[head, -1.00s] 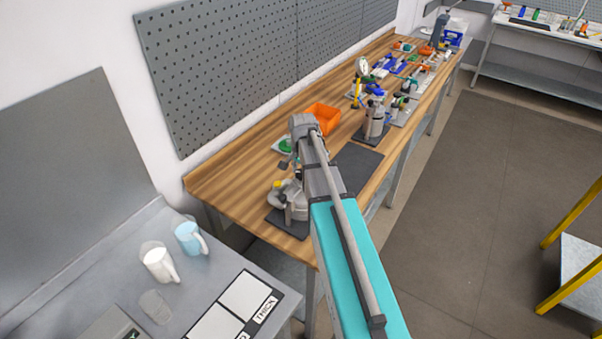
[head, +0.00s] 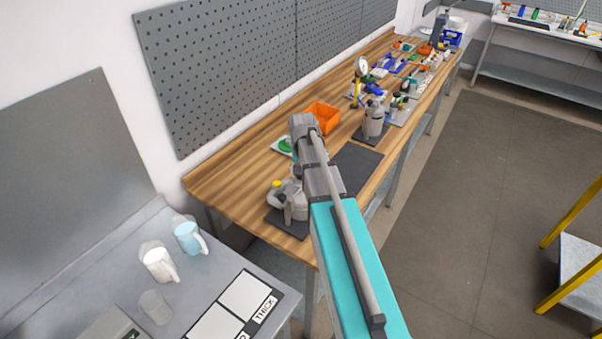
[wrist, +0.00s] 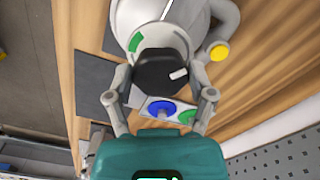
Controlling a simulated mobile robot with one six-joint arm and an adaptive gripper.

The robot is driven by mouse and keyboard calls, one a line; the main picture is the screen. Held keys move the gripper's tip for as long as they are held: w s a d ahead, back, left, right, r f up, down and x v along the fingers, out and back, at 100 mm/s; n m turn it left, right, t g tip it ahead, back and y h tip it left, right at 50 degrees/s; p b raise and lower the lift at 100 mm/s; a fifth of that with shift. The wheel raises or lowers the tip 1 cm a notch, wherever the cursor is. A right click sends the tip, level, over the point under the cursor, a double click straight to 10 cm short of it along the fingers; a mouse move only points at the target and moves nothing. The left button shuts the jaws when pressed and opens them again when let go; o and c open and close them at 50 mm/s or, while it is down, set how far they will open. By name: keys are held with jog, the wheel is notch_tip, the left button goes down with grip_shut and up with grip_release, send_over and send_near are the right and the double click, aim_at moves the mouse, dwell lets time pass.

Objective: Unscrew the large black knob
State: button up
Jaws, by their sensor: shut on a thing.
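The large black knob (wrist: 162,70) shows in the wrist view, round, with a white mark on its face. It sits on a grey machine body (wrist: 166,42) with a green mark beside the knob. My gripper (wrist: 161,75) has one finger on each side of the knob and is shut on it. The machine also shows in the head view as a grey unit (head: 292,204) on a dark mat. There my arm hides the knob and most of my gripper.
A yellow knob (wrist: 219,51) is on the machine's right side. A plate with blue and green round parts (wrist: 168,108) lies beyond the fingers. On the wooden bench (head: 232,196) are an orange bin (head: 323,115), a grey bottle-like unit (head: 374,119) and several tools farther back.

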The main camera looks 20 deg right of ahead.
jog(key=shift+s, duration=0.1)
jog(key=o, duration=1.1)
